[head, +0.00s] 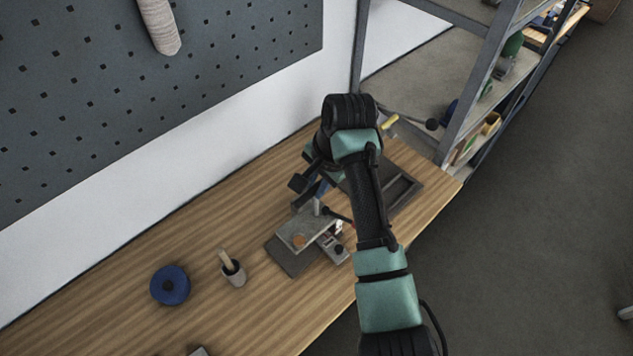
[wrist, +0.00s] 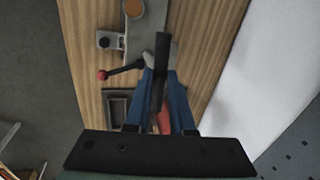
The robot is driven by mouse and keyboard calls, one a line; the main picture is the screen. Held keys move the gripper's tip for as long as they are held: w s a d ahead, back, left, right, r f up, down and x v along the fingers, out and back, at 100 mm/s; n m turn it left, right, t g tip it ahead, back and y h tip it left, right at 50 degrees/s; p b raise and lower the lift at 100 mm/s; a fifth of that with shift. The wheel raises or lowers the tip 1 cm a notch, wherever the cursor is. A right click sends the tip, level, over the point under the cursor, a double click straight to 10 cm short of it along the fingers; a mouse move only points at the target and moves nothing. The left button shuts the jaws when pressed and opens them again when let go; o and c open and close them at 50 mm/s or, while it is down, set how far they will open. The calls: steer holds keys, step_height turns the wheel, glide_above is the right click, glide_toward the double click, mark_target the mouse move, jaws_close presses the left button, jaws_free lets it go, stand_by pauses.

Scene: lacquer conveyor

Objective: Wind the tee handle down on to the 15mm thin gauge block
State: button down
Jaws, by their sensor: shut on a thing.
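My gripper (wrist: 161,85) has two blue fingers shut on a dark straight bar, which looks like the crossbar of the tee handle (wrist: 161,48). In the head view my gripper (head: 317,192) is over the far end of the fixture, mostly hidden by my arm. The fixture's grey plate (head: 291,229) carries an orange-brown disc (head: 299,240), which also shows at the top of the wrist view (wrist: 134,8). A black lever with a red ball end (wrist: 102,74) sticks out beside the handle. I cannot tell which part is the 15mm gauge block, or any gap under the handle's screw.
A small block with a black knob (wrist: 107,40) stands beside the fixture. A dark tray (head: 413,190) lies beyond it. A cup with a brush (head: 233,274) and a blue round item (head: 170,285) stand at left. Shelving (head: 463,115) rises at right; the front bench is mostly clear.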

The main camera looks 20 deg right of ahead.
steer(key=shift+a+r+m+p, duration=0.15)
steer(key=shift+r+m+p, duration=0.1)
steer(key=shift+m+p, duration=0.65)
steer(key=shift+f+m+h+p, duration=0.1)
steer(key=shift+m+h+p, duration=0.35)
steer(key=shift+p, duration=0.35)
steer(key=shift+f+m, duration=0.15)
steer(key=shift+m, duration=0.1)
steer(key=c, duration=0.8)
jaws_free()
steer(key=shift+o, duration=0.2)
